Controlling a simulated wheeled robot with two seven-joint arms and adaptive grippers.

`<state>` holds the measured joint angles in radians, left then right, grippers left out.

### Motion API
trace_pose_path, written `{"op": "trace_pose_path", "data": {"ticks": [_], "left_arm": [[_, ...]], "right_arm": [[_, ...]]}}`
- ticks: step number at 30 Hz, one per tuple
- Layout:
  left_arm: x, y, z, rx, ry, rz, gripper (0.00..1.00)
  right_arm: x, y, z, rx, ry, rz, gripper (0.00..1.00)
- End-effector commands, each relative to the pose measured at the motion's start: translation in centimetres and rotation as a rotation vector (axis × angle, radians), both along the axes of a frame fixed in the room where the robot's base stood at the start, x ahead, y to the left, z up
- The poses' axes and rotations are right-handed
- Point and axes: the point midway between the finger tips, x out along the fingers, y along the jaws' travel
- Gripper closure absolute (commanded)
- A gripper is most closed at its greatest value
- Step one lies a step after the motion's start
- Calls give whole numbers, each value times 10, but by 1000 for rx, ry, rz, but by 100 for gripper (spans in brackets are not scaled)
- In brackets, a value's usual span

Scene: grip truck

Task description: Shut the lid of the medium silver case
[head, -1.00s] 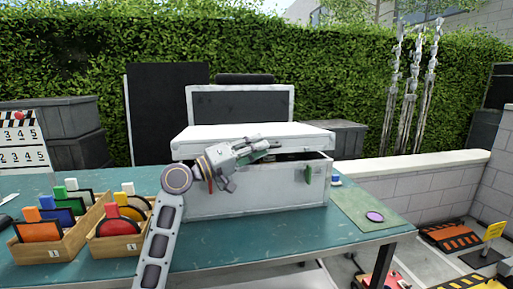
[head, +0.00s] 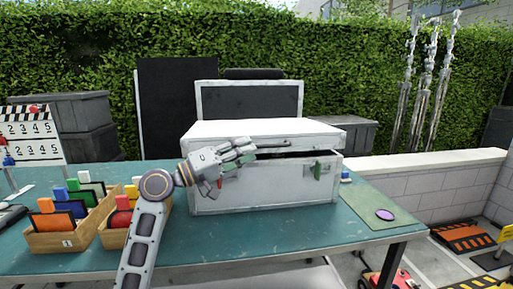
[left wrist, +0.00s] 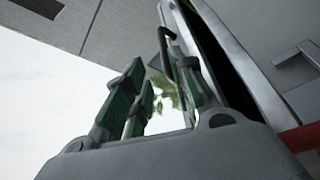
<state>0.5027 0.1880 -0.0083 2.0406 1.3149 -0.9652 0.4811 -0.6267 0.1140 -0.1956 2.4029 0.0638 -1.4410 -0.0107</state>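The medium silver case (head: 265,190) stands on the teal table. Its lid (head: 255,131) is lowered nearly level over the body, with a dark gap along the front, clearest at the right. My left gripper (head: 243,153) is at the front of the case, close to the lid's front edge. In the left wrist view its green-padded fingers (left wrist: 160,100) are apart, with sky and leaves between them and the case edge with its dark gap (left wrist: 220,50) beside them. Whether they touch the lid is unclear. My right gripper is out of view.
Wooden boxes (head: 68,240) with coloured dividers stand left on the table (head: 250,241). A clapperboard (head: 35,140) is at the far left. A green mat (head: 370,212) with a purple disc lies right of the case. A framed dark panel (head: 248,101) rises behind the lid.

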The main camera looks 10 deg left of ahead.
Motion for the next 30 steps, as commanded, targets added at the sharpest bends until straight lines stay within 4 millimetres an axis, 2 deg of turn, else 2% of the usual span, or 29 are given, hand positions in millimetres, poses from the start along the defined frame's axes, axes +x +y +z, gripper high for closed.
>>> {"op": "trace_pose_path", "data": {"ticks": [6, 12, 30], "left_arm": [[-17, 24, -7, 3, 0, 1, 79], [-26, 37, -10, 2, 0, 1, 79], [-28, 40, -11, 2, 1, 0, 79]], "right_arm": [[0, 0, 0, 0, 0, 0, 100], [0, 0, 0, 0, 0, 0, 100], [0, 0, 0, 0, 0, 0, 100]]}}
